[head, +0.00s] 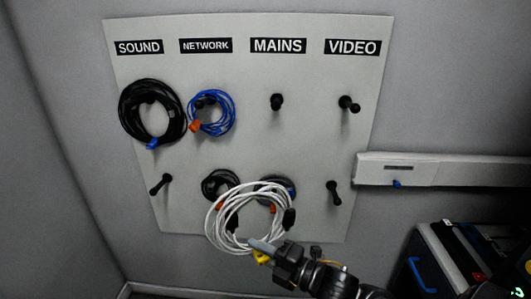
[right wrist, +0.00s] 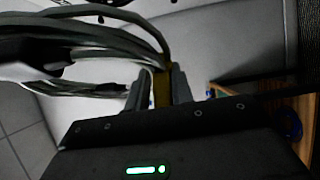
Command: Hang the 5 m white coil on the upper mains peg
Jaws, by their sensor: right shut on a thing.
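A white coil (head: 212,215) with a yellow tag (head: 261,257) is in front of the lower part of the pegboard in the head view. My right gripper (head: 265,248) is shut on it at its lower right edge, by the yellow tag. In the right wrist view the pale cable loops (right wrist: 90,30) run out to the left, and the yellow tag (right wrist: 162,88) sits between the two fingers. The upper peg (head: 277,101) under the MAINS label (head: 278,45) is bare. The coil partly hides the lower network and mains places. My left gripper is not in view.
A black coil (head: 123,112) hangs on the upper sound peg and a blue coil (head: 231,112) on the upper network peg. Darker coils (head: 217,180) hang in the lower row behind the white coil. The upper video peg (head: 348,103) is bare. A grey rail (head: 440,170) and a box (head: 440,250) are at right.

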